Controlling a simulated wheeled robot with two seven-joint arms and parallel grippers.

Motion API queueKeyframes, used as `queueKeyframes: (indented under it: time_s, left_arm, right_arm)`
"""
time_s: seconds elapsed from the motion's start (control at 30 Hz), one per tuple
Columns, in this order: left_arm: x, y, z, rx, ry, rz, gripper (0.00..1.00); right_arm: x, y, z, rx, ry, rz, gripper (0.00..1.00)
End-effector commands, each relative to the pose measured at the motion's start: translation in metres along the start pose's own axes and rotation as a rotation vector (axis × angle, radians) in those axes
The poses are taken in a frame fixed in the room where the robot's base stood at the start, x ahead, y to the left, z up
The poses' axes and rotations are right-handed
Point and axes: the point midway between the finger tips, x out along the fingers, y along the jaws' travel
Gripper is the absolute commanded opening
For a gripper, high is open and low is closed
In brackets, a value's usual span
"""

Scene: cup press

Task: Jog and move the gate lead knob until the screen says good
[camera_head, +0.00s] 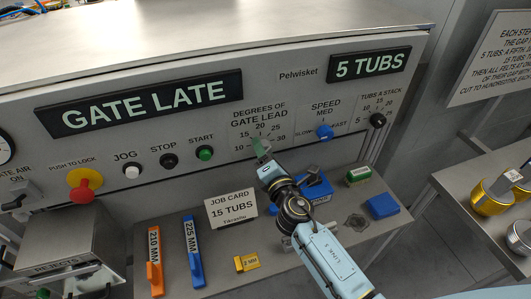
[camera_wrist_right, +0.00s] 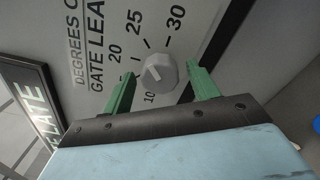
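In the head view the gripper hides the knob. The screen (camera_head: 145,102) reads GATE LATE. The white jog button (camera_head: 132,171) is at the panel's left. My left gripper is not in view.
A second screen (camera_head: 370,64) reads 5 TUBS. Stop (camera_head: 169,160) and start (camera_head: 205,153) buttons, a red push-to-lock button (camera_head: 82,189) and a blue speed knob (camera_head: 325,132) flank the area. A job card (camera_head: 231,208) saying 15 TUBS stands on the ledge below.

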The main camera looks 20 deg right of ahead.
Motion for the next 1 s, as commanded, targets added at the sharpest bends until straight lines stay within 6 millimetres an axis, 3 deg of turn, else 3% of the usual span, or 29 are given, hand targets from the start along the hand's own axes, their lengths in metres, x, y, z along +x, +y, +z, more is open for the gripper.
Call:
queueKeyframes:
  time_s: [0.03,0.33,0.67,1.0]
  left_arm:
    - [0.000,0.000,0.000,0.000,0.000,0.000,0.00]
    - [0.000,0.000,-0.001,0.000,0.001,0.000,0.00]
    - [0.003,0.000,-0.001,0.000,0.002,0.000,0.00]
    - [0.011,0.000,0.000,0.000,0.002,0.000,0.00]
  right_arm:
    - [0.000,0.000,0.000,0.000,0.000,0.000,0.53]
    - [0.000,0.000,0.000,0.000,0.000,0.000,0.16]
    - [0.000,0.000,0.000,0.059,-0.001,0.000,0.16]
    - [0.000,-0.001,-0.001,0.304,-0.001,0.000,0.16]
